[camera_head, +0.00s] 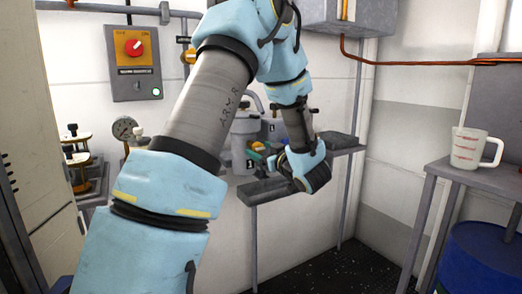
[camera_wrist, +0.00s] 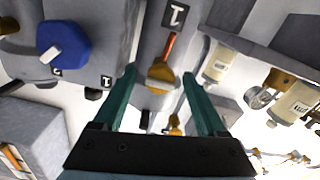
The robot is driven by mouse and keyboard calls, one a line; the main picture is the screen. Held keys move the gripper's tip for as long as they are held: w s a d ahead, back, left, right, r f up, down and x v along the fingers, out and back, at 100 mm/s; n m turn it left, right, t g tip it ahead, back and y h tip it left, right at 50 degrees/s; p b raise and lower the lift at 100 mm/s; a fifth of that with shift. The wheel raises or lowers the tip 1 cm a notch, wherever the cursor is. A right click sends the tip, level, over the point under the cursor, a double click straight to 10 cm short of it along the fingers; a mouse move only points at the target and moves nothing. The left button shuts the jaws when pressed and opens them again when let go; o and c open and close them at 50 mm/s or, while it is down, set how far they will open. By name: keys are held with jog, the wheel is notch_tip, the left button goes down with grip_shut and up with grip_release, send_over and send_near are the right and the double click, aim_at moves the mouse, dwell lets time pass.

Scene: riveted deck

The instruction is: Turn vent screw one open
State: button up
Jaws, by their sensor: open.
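A grey housing with a label marked 1 (camera_wrist: 174,14) fills the upper middle of the wrist view, the digit upside down. Below the label is an orange-red bar (camera_wrist: 169,46), and then a brass-coloured screw or knob (camera_wrist: 161,75), which looks like vent screw one. My gripper (camera_wrist: 160,76) is open, its two green fingers either side of the brass part in the picture. A gap shows on both sides; I cannot tell the depth between them. In the head view my gripper (camera_head: 270,159) is beside the grey canister (camera_head: 245,128) above the shelf, and the screw is hard to make out.
A blue knob with a white pointer (camera_wrist: 63,43) is close by on the left in the wrist view. The narrow grey shelf (camera_head: 268,191) lies below my gripper. A measuring jug (camera_head: 467,149) stands on the right table. A red knob panel (camera_head: 134,62) is on the wall.

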jog(key=shift+c, duration=0.3)
grip_shut()
dwell(0.3)
